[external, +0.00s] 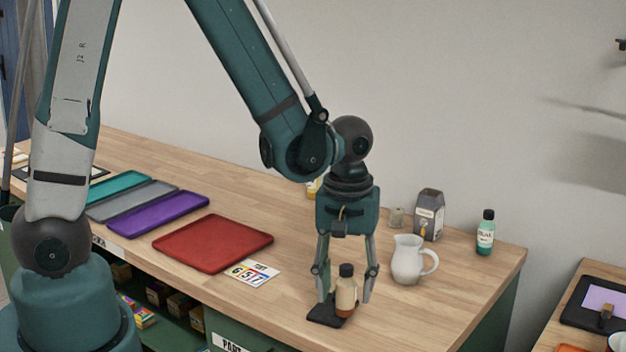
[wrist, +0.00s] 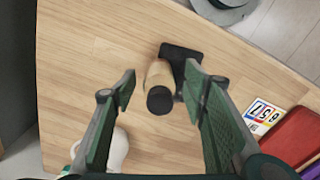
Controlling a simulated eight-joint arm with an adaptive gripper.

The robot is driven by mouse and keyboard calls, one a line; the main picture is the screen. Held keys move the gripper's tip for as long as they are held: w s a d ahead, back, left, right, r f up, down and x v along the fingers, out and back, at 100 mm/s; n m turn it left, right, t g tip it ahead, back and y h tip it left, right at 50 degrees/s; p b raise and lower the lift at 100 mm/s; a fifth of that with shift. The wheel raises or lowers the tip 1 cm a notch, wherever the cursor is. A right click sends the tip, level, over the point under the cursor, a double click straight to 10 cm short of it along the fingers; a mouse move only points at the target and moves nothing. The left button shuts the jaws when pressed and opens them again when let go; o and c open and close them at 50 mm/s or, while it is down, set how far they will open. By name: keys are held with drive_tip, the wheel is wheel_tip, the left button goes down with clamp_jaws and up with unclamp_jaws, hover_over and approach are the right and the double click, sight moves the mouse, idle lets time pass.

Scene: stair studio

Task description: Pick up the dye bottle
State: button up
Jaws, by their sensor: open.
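A small amber bottle with a pale label and a black cap (external: 345,294) stands upright near the table's front edge; I take it as the dye bottle, though its label is not legible. My gripper (external: 347,286) points down over it, open, with one finger on each side of the bottle. In the wrist view the bottle (wrist: 158,84) lies between the two open fingers (wrist: 160,76), with a gap on both sides. A second bottle, green with a white label and black cap (external: 486,234), stands at the far right.
A black flat tool (external: 322,316) lies right beside the amber bottle; the wrist view shows it T-shaped (wrist: 182,54). A white pitcher (external: 408,262) stands close on the right, before a grey carton (external: 429,216). A number card (external: 252,273) and red tray (external: 213,243) lie left.

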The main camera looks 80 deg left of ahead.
sight(345, 262)
drive_tip(key=shift+f, duration=0.75)
drive_tip(key=c, duration=1.1)
drive_tip(key=shift+r, duration=0.2)
drive_tip(key=shift+r+p, duration=0.6)
drive_tip(key=shift+r, duration=4.2)
